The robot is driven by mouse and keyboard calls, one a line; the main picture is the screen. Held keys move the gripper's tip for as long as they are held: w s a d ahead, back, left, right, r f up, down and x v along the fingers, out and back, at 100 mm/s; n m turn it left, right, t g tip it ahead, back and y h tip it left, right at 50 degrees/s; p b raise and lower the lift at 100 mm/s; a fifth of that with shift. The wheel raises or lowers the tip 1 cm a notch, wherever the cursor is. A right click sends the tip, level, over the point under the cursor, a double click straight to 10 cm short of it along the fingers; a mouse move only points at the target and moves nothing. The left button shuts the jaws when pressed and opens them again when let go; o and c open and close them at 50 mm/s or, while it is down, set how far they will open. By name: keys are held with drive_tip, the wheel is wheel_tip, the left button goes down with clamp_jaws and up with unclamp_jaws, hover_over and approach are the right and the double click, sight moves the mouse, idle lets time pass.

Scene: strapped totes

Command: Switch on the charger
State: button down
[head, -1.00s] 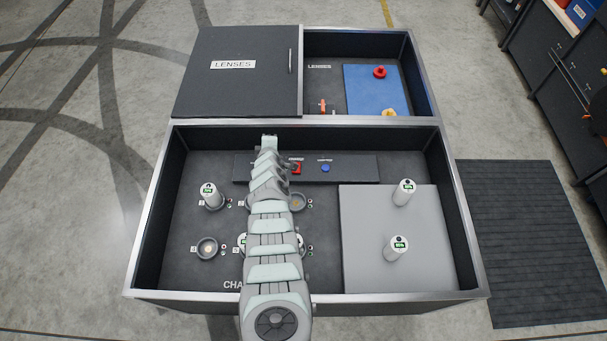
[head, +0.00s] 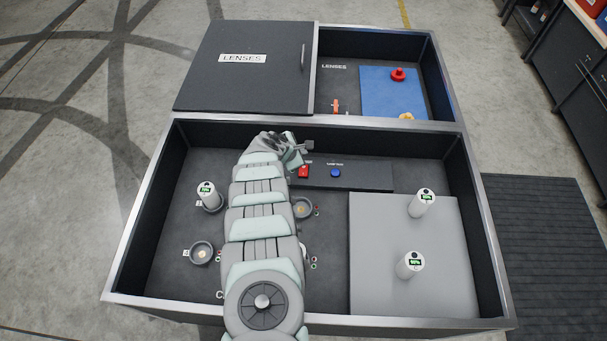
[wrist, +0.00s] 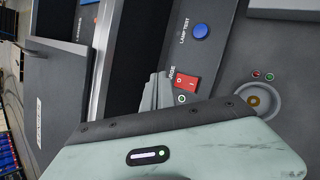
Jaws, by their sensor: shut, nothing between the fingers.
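The charger switch (head: 303,172) is a red rocker on a dark raised panel (head: 364,176) at the back of the front tote. In the wrist view the red rocker (wrist: 186,82) shows white marks, its label is partly hidden and a round green-ringed lamp (wrist: 181,99) sits beside it. A blue lamp test button (head: 336,173) is to its right in the head view and also shows in the wrist view (wrist: 200,31). My gripper (head: 305,148) is shut and empty, just behind and above the switch. In the wrist view its fingers (wrist: 153,93) are beside the switch; contact cannot be told.
A battery (head: 208,195) stands in a charging cup at left; an empty cup (head: 201,252) is below it. Two batteries (head: 422,203) (head: 410,265) stand on a grey pad (head: 370,285). Behind is the lenses tote with a lid (head: 235,85).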

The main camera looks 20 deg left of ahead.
sight(302, 175)
drive_tip(key=shift+f, duration=0.1)
drive_tip(key=f+b, duration=0.4)
drive_tip(key=f, duration=0.1)
drive_tip(key=s+f+b, duration=0.1)
drive_tip(key=f+b, duration=0.1)
drive_tip(key=f, duration=0.1)
drive_tip(key=shift+d+f, duration=0.2)
drive_tip(key=shift+f, duration=0.05)
idle(1.8)
drive_tip(key=shift+f+b, duration=0.35)
drive_tip(key=shift+f, duration=0.1)
drive_tip(key=shift+s+f, duration=0.1)
drive_tip(key=shift+f, duration=0.2)
idle(0.4)
idle(0.3)
drive_tip(key=shift+r+p, duration=0.3)
drive_tip(key=shift+r, duration=0.45)
drive_tip(key=shift+w+a+r+p, duration=0.1)
drive_tip(key=shift+w+r+p, duration=0.1)
drive_tip(key=shift+r+p, duration=0.85)
drive_tip(key=shift+w+r+p, duration=0.2)
drive_tip(key=shift+r+p, duration=0.4)
drive_tip(key=shift+r, duration=0.85)
